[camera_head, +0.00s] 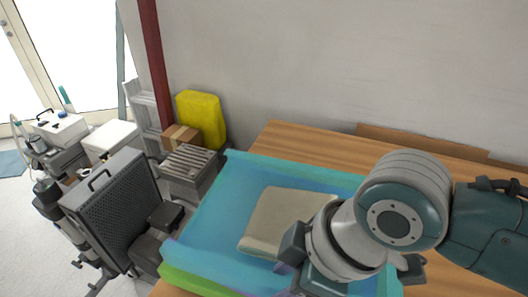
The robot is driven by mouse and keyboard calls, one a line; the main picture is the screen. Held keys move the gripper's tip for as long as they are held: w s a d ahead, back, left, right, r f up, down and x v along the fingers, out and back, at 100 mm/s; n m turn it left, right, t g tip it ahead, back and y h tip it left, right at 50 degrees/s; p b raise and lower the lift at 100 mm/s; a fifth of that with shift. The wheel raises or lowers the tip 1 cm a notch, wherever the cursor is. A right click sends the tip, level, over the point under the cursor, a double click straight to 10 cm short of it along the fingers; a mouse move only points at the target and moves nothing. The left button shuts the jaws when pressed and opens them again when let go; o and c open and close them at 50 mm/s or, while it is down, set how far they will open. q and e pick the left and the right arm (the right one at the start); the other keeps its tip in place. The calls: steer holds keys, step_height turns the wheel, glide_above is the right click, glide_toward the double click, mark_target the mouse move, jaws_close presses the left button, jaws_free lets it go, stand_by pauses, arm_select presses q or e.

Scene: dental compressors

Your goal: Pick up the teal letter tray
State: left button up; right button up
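The teal letter tray (214,207) lies on the wooden table, a wide shallow tray with blue-teal walls and a greener edge at the front. A beige folded item (275,222) lies inside it. My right arm comes in from the right and covers the tray's right part. My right gripper (300,262) is over the tray's front right area, beside the beige item. Its fingertips are hidden or cut off by the lower frame edge, so I cannot tell whether it touches the tray. My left gripper is not in view.
The wooden table (305,140) is bare behind the tray, against a grey wall. Left of the table stand a dark grey panelled unit (112,205), a grey ribbed box (188,168), a cardboard box (181,138) and a yellow container (203,117). White machines (60,130) stand farther left.

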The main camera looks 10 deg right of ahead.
jaws_close()
stand_by(1.1)
